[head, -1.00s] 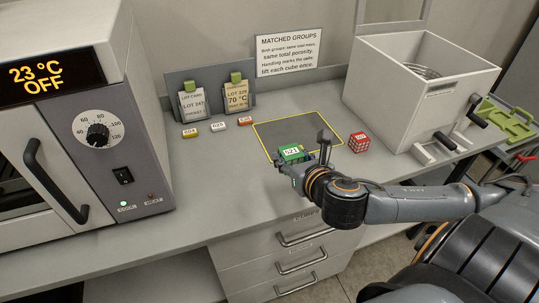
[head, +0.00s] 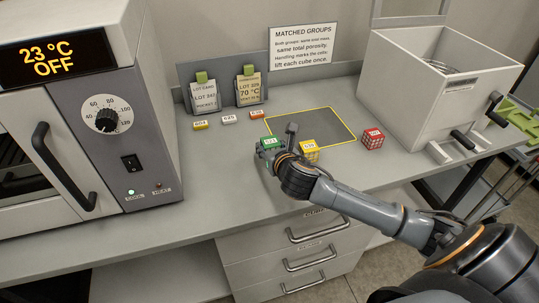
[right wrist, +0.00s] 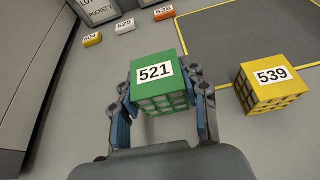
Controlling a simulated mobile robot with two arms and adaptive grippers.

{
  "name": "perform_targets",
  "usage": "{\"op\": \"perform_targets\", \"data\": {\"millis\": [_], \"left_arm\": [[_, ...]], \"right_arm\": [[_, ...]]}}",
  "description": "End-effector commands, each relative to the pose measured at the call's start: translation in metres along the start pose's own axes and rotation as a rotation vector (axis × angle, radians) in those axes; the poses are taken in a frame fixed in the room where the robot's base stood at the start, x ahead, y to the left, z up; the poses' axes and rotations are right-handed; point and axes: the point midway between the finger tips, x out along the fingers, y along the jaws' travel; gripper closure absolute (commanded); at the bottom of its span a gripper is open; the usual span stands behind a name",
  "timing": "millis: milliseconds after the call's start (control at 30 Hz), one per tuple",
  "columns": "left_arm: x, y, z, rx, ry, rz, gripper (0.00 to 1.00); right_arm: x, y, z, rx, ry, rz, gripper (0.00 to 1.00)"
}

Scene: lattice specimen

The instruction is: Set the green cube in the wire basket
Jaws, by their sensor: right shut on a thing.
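The green cube (head: 268,143), labelled 521, is between the fingers of my right gripper (head: 277,144). In the right wrist view the green cube (right wrist: 157,74) has a finger on each side, and the gripper (right wrist: 163,95) is shut on it. The cube is left of the yellow-edged dark mat; whether it touches the bench is hard to tell. Wire mesh of the basket (head: 441,66) shows inside the open white box at the right; most of it is hidden by the box walls. My left gripper is not in view.
A yellow cube (head: 309,151), labelled 539, stands close to the right of my right gripper. A red cube (head: 373,139) stands right of the dark mat (head: 322,126). The white box (head: 400,90) has high walls. An oven (head: 70,120) stands at the left.

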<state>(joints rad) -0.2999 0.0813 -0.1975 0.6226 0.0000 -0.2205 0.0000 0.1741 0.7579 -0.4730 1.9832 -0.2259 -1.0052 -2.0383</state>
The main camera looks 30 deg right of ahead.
Motion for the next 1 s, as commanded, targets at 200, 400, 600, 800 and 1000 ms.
{"op": "perform_targets", "data": {"millis": [200, 400, 600, 800, 1000], "left_arm": [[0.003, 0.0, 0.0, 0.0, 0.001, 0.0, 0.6], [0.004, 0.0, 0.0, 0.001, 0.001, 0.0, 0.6], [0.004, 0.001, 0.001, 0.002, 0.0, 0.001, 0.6], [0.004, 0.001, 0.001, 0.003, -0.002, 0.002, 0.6], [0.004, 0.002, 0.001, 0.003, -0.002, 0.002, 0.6]], "right_arm": [[0.014, 0.002, -0.019, 0.001, 0.003, 0.0, 0.86], [0.019, 0.002, -0.033, -0.001, 0.0, 0.001, 0.86], [0.019, 0.002, -0.033, -0.001, 0.0, 0.001, 0.86], [0.02, 0.002, -0.035, -0.001, 0.0, 0.0, 0.35], [0.02, 0.002, -0.035, -0.001, 0.0, 0.0, 0.33]]}}
